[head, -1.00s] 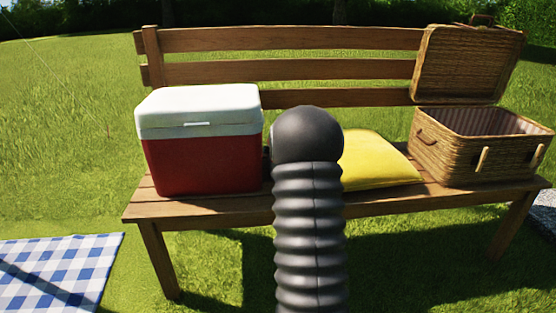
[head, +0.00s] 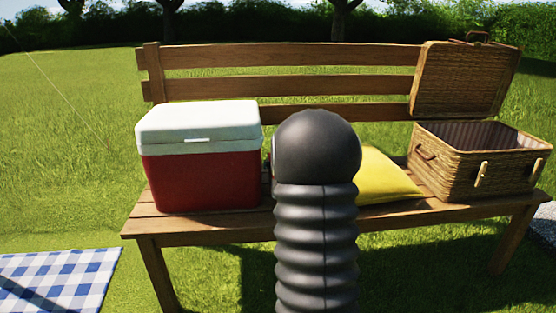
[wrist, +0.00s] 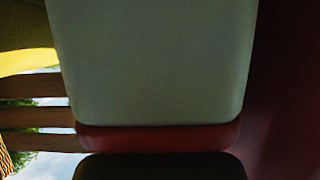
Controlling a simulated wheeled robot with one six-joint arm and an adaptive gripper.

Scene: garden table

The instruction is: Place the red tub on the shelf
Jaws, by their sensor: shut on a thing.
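The red tub (wrist: 155,70) fills the middle of the wrist view, very close to the camera. It has a pale grey-green body and a red band (wrist: 160,137) along the lower edge in that picture. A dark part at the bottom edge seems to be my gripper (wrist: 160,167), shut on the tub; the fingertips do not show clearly. In the head view my arm hides the gripper and the tub, in front of the bench between the cooler and the cushion. I cannot make out a separate shelf.
A wooden bench (head: 225,225) carries a red cooler with a white lid (head: 200,160), a yellow cushion (head: 385,180) and an open wicker basket (head: 470,170). The cooler's dark red wall seems close on the wrist view's right. A checked blanket (head: 60,278) lies on the grass, left.

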